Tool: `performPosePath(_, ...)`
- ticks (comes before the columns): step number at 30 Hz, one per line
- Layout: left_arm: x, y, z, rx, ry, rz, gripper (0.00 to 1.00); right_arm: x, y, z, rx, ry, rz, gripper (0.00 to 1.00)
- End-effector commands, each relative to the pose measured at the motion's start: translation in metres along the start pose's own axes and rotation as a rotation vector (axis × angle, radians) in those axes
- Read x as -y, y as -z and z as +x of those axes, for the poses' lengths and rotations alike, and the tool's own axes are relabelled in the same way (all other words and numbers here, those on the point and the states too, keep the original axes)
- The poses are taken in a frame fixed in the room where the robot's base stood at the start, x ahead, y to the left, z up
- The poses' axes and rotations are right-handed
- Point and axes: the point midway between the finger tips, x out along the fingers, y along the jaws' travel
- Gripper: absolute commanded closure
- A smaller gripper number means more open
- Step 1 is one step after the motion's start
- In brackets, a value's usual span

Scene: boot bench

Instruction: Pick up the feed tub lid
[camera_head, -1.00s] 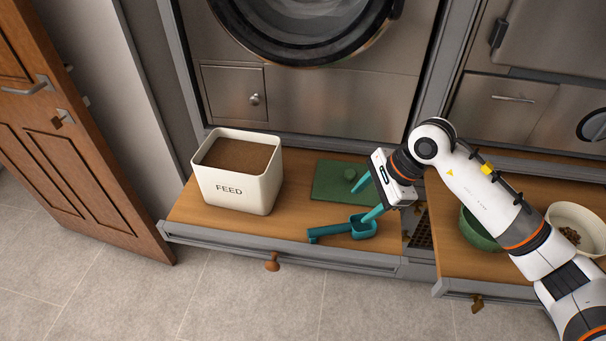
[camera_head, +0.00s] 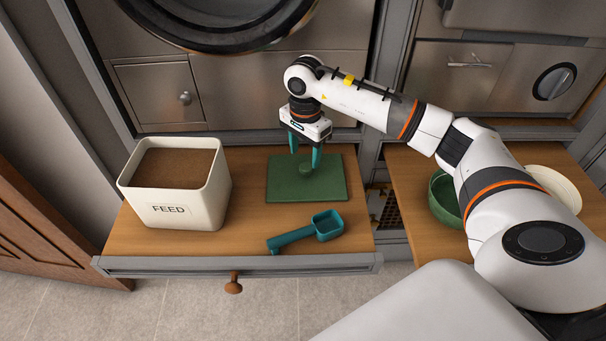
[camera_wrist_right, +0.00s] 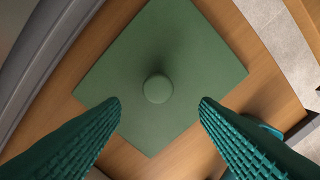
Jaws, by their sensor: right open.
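The feed tub lid (camera_head: 326,181) is a flat green square with a round knob (camera_head: 305,169) in its middle. It lies on the wooden bench top, right of the feed tub. In the right wrist view the lid (camera_wrist_right: 190,55) fills the middle, with its knob (camera_wrist_right: 158,89) between the fingers. My right gripper (camera_head: 304,160) is open and points down just above the lid, its teal fingers on either side of the knob. I cannot tell whether they touch the lid. The white feed tub (camera_head: 187,212), labelled FEED, is open and full of brown feed. My left gripper is not in view.
A teal scoop (camera_head: 310,230) lies in front of the lid near the bench edge. A green bowl (camera_head: 440,200) and a white bowl (camera_head: 555,183) stand on the right bench, partly behind my right arm. Steel cabinet fronts rise behind.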

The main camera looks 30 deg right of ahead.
Motion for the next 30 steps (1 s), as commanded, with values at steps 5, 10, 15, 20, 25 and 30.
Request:
performPosePath(5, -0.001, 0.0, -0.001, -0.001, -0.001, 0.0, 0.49, 0.0, 0.0, 0.013, -0.001, 0.0, 0.001, 0.44)
performPosePath(10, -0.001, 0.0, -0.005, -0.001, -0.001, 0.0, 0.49, 0.0, -0.005, 0.035, -0.002, 0.003, 0.002, 0.44)
performPosePath(15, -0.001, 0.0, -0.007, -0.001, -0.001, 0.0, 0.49, -0.001, -0.006, 0.058, -0.002, 0.0, 0.0, 0.44)
performPosePath(20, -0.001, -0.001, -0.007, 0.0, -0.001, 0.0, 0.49, -0.001, -0.006, 0.063, 0.001, -0.002, 0.001, 0.44)
performPosePath(25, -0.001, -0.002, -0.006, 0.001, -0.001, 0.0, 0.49, -0.001, -0.006, 0.063, 0.0, -0.002, 0.0, 0.48)
performPosePath(30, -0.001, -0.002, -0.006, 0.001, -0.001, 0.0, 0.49, -0.001, -0.006, 0.063, 0.0, -0.002, 0.0, 0.75)
